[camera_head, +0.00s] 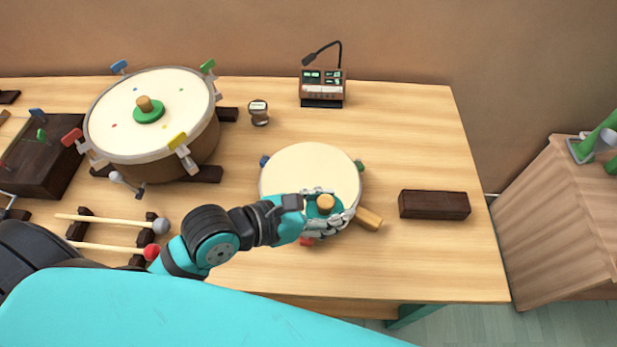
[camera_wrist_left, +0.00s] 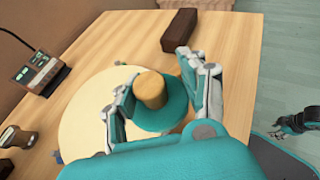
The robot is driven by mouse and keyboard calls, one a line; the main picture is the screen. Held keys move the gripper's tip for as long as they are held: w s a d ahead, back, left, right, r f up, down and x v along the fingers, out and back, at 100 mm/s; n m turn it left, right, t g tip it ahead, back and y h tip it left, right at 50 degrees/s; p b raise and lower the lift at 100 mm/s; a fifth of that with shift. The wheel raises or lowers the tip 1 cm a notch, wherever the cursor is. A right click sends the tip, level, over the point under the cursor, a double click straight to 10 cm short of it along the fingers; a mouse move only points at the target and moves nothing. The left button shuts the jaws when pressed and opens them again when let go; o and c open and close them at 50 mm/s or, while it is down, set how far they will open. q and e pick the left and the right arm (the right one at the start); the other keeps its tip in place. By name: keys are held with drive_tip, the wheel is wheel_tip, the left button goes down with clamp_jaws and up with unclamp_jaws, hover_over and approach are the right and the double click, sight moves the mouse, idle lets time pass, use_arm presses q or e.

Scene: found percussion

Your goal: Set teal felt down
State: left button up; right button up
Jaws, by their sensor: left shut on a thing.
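The teal felt (camera_wrist_left: 160,117) is a round teal disc with a wooden knob (camera_wrist_left: 150,90) on top. My left gripper (camera_head: 323,204) is shut on it, with fingers on both sides of the disc. In the head view the teal felt (camera_head: 314,211) is partly hidden by the fingers. It is over the near part of the small drum's pale head (camera_head: 310,172); I cannot tell whether it touches. The drum head also shows in the left wrist view (camera_wrist_left: 85,125). My right gripper (camera_wrist_left: 298,123) is small at the right edge of the wrist view, away from the table; its opening is unclear.
A large drum (camera_head: 150,115) with a green felt (camera_head: 149,114) stands at left. Mallets (camera_head: 110,222) lie on rests nearby. A dark block (camera_head: 434,205) lies right of the small drum. A metronome-like device (camera_head: 322,88) and small stamp-like object (camera_head: 259,112) stand behind. The table's right side is mostly clear.

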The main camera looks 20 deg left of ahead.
use_arm(q)
drive_tip(key=p, duration=0.1)
hover_over(314, 182)
drive_tip(key=shift+s+d+f, duration=0.15)
drive_tip(key=shift+s+f, duration=0.2)
drive_tip(key=shift+f, duration=0.15)
drive_tip(key=shift+w, duration=0.3)
drive_tip(key=shift+a+f, duration=0.2)
drive_tip(key=shift+f, duration=1.6)
use_arm(e)
drive_tip(key=shift+a+f, duration=0.1)
drive_tip(key=shift+a, duration=0.35)
drive_tip(key=shift+d, duration=0.1)
use_arm(q)
drive_tip(key=shift+f, duration=0.15)
drive_tip(key=o, duration=1.2)
use_arm(e)
drive_tip(key=shift+d, duration=0.3)
